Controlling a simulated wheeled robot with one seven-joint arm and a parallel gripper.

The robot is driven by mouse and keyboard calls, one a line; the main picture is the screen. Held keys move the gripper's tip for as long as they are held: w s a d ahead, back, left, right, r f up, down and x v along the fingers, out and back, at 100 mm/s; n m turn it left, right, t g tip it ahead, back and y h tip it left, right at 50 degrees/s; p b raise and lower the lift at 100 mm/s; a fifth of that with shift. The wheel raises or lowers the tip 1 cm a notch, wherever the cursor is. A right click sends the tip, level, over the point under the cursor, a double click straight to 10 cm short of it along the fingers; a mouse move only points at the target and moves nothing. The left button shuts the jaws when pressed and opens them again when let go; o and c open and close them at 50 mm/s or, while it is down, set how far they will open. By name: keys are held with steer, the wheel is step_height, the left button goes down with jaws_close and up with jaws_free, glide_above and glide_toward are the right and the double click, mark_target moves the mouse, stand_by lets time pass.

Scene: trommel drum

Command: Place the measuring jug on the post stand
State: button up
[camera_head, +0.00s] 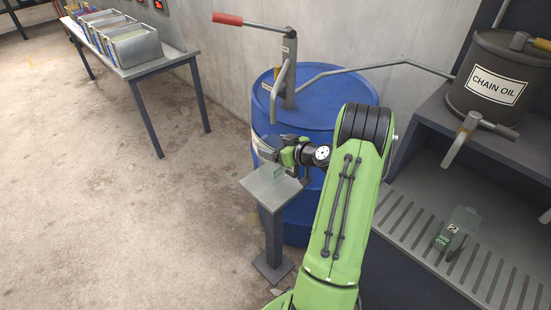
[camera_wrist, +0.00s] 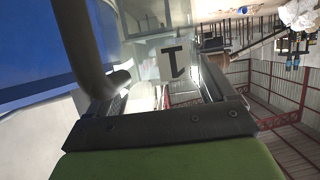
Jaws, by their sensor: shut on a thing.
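My gripper (camera_head: 288,156) is at the small square top of the grey post stand (camera_head: 262,190), in front of the blue drum. It is shut on a clear measuring jug (camera_head: 279,172) with green print, hard to make out against the stand and drum. The jug is over the stand top; I cannot tell whether its base touches it. A second clear jug (camera_head: 455,232), marked 2, stands on the slatted shelf at the right.
The blue drum (camera_head: 318,108) carries a grey hand pump (camera_head: 287,75) with a red-gripped lever, close above my gripper. A dark chain oil drum (camera_head: 495,85) sits on the rack at the right. A table with metal bins (camera_head: 130,45) stands at the back left. The floor left is clear.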

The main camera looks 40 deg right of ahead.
steer(key=shift+f, duration=1.35)
steer(key=shift+f+b, duration=0.1)
steer(key=shift+b, duration=0.2)
